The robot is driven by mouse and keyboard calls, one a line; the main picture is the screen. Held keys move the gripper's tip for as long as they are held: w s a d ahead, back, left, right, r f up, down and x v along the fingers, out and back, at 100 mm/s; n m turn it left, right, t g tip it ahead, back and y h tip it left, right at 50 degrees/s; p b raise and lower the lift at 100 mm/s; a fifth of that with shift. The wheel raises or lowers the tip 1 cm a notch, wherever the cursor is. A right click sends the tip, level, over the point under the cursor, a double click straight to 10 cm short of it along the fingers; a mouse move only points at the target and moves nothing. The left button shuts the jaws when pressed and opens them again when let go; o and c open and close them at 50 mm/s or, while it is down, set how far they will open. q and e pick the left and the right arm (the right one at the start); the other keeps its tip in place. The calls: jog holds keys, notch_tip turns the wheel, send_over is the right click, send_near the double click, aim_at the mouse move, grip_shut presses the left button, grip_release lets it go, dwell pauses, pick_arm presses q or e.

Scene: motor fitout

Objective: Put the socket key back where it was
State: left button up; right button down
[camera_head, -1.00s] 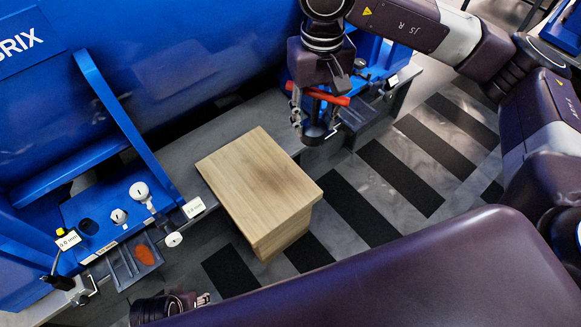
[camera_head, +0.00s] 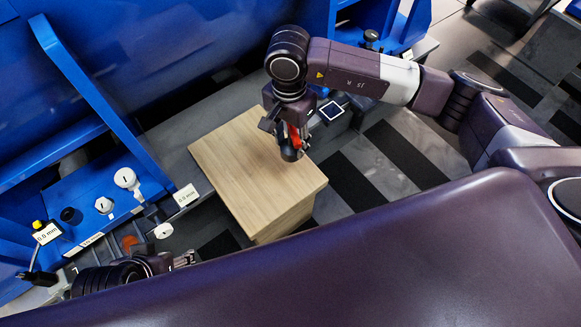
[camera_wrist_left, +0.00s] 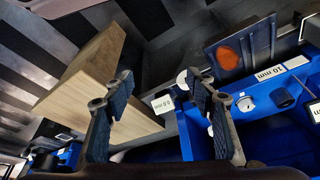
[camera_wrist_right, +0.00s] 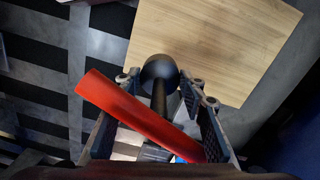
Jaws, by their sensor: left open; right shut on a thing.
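The socket key has a red bar handle (camera_wrist_right: 140,118) and a dark shaft with a round black end (camera_wrist_right: 158,70). My right gripper (camera_wrist_right: 165,86) is shut on it. In the head view the right gripper (camera_head: 291,140) is above the right part of the wooden block (camera_head: 235,165), with the key's red handle (camera_head: 295,138) partly hidden by the fingers. The dark end points down; I cannot tell whether it touches the block. My left gripper (camera_wrist_left: 160,92) is open and empty, and shows at the lower left of the head view (camera_head: 186,259).
A blue machine (camera_head: 180,45) fills the back. A blue fitting with a black knob (camera_head: 371,36) stands back right.

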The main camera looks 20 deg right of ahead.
notch_tip(320, 180, down, 12)
jog(key=shift+f+b, duration=0.1)
jog(key=shift+b, duration=1.05)
pick_arm(q)
jog(key=w+d+r+t+h, duration=0.1)
jog(key=w+d+r+t, duration=0.1)
jog(key=w, duration=0.4)
jog(key=w+d+r+t+h, duration=0.1)
jog(key=w+d+r+t, duration=0.1)
jog(key=w+r+t, duration=0.3)
jog(key=shift+w+d, duration=0.15)
jog(key=shift+w, duration=0.9)
jog(key=shift+w+r, duration=0.2)
pick_arm(e)
jog(key=shift+f, duration=0.1)
pick_arm(q)
jog(key=shift+w+d+r, duration=0.15)
jog(key=shift+r, duration=0.05)
pick_arm(e)
jog(key=c, duration=1.2)
grip_release()
jog(key=shift+f, duration=0.1)
jog(key=shift+c, duration=0.2)
pick_arm(q)
jog(key=shift+w+r+t, duration=0.1)
jog(key=shift+r+t, duration=0.05)
jog(key=shift+t, duration=0.15)
